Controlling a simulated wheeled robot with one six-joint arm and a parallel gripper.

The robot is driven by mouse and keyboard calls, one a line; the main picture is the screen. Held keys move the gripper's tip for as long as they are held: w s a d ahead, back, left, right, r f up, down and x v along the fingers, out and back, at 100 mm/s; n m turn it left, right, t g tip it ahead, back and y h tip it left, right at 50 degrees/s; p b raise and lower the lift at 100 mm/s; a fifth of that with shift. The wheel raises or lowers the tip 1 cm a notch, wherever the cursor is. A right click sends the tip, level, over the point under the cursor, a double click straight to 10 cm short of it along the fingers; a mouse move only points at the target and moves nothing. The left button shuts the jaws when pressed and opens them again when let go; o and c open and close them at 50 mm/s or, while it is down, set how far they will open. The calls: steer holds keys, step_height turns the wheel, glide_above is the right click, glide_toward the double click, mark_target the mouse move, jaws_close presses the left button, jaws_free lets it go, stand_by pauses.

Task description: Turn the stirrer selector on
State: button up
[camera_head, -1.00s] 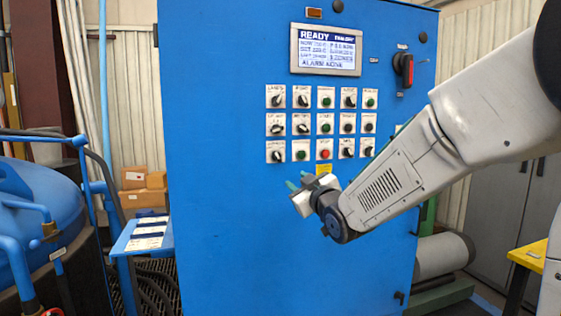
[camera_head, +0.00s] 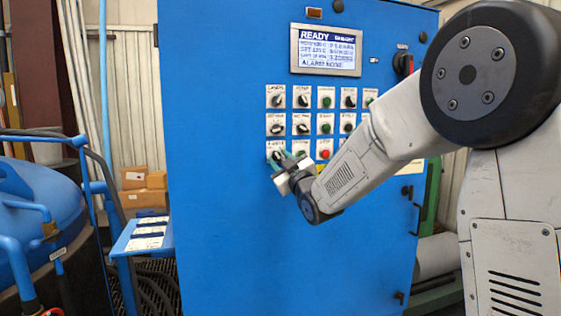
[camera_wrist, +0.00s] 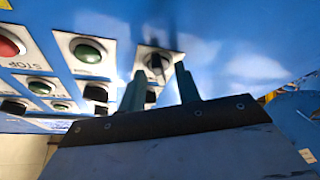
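A black selector knob on a white plate sits in the bottom row of the panel, at the far left in the head view (camera_head: 276,154), partly behind my fingers. It also shows in the wrist view (camera_wrist: 157,63), seen upside down. Its label is too small to read, so I cannot tell by name whether it is the stirrer selector. My gripper (camera_head: 281,161) is at this knob with its two green fingers apart. In the wrist view my gripper (camera_wrist: 161,84) has one finger on each side of the knob's near edge. I cannot tell whether they touch it.
The blue cabinet (camera_head: 215,200) carries several rows of knobs and buttons. A green button (camera_wrist: 88,50) and a red stop button (camera_wrist: 10,47) are near my fingers. A display (camera_head: 326,49) reads READY. A blue shelf (camera_head: 143,235) stands left. The cabinet face below the panel is clear.

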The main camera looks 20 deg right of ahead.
jaws_close()
steer(key=shift+m, duration=0.5)
steer(key=m+h, duration=0.2)
steer(key=m, duration=0.2)
steer(key=m+t+h, duration=0.1)
steer(key=m+h, duration=0.1)
steer(key=m, duration=0.1)
steer(key=shift+a+m+h, duration=0.15)
steer(key=shift+m+h, duration=0.15)
steer(key=shift+m, duration=0.1)
steer(key=m+h, duration=0.2)
steer(key=m, duration=0.2)
steer(key=m+g+h, duration=0.1)
steer(key=m+h, duration=0.1)
steer(key=m, duration=0.2)
steer(key=shift+a+m+h, duration=0.1)
steer(key=shift+m+h, duration=0.2)
